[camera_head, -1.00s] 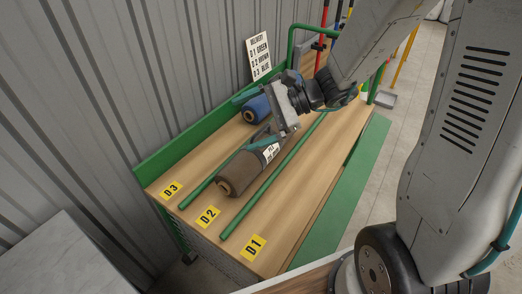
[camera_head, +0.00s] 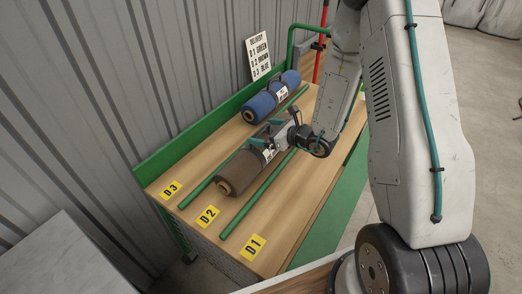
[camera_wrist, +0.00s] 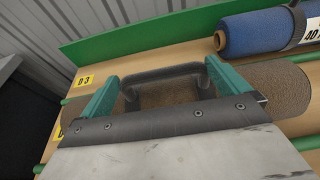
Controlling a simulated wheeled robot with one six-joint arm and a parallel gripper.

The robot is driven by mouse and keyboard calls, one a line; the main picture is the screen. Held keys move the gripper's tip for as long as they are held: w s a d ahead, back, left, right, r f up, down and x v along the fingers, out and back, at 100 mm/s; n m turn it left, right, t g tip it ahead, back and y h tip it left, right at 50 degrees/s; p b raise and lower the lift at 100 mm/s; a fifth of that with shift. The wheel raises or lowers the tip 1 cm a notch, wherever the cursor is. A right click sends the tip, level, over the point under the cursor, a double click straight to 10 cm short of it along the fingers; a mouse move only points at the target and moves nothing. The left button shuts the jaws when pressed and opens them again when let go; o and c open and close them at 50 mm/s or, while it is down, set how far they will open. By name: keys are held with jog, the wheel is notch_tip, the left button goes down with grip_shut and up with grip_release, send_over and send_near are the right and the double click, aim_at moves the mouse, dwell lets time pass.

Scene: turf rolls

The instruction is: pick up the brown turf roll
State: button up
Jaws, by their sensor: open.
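The brown turf roll (camera_head: 240,171) lies in the D2 lane of the wooden bench, between two green rails. A band with a white label wraps it, and a dark handle (camera_wrist: 165,77) stands up from it. My gripper (camera_head: 268,134) is over the far half of the roll. In the wrist view my gripper (camera_wrist: 166,92) has its two teal fingers apart, one near each end of the handle. The handle shows between and beyond the fingertips. I cannot tell whether the fingers touch it. The gripper's body hides part of the brown roll (camera_wrist: 270,88).
A blue turf roll (camera_head: 272,97) with its own handle lies in the D3 lane behind. The D1 lane (camera_head: 290,200) in front looks empty. A green back board (camera_head: 190,145) runs along the corrugated wall. A delivery sign (camera_head: 259,56) leans there.

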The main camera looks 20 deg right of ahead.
jog(key=x, duration=0.4)
jog(key=c, duration=1.7)
jog(key=shift+w+d+r, duration=0.1)
jog(key=shift+c, duration=0.4)
jog(key=shift+r, duration=0.1)
